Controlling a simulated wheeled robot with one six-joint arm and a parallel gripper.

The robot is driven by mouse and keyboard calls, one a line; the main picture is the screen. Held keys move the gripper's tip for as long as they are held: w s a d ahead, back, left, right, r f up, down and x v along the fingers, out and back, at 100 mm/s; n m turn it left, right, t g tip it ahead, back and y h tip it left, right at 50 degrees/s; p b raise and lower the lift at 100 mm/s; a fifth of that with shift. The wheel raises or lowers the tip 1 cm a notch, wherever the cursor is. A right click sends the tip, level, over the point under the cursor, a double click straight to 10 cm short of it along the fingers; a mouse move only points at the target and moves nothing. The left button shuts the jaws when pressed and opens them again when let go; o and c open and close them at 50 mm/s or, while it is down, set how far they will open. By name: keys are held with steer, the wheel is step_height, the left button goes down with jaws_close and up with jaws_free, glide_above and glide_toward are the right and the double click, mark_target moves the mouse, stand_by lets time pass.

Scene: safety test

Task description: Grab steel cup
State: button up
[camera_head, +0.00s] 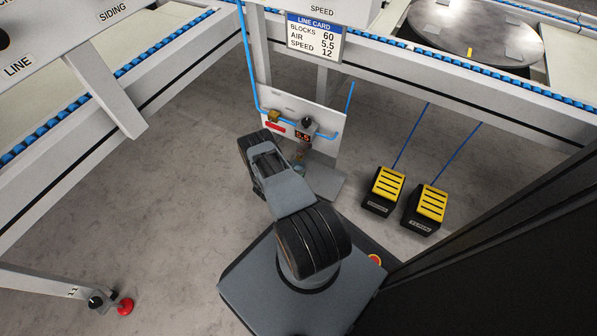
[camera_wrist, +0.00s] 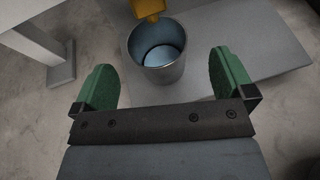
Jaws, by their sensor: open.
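The steel cup (camera_wrist: 176,74) stands upright on a grey plate (camera_wrist: 262,48) in the upper middle of the wrist view. I see into its open top, and its inside looks bluish. My gripper (camera_wrist: 164,78) is open, with one green-padded finger on each side of the picture. The cup is ahead of the fingers and roughly between their lines, with nothing held. In the head view my own arm covers most of the spot by the panel, so I cannot clearly make out the cup or the gripper there.
A yellow-orange fitting (camera_wrist: 149,9) hangs just over the cup's rim. A white panel (camera_head: 328,122) with a gauge and blue hose stands behind. Two yellow-topped pedals (camera_head: 384,187) (camera_head: 427,204) sit on the floor to the right. A white post (camera_wrist: 40,48) stands at the wrist view's left.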

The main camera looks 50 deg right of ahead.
mark_target(303, 162)
steer(key=shift+b+x, duration=1.5)
steer(key=shift+x, duration=1.35)
steer(key=shift+w, duration=0.1)
steer(key=shift+a, duration=0.1)
steer(key=c, duration=1.1)
steer(key=shift+o, duration=0.2)
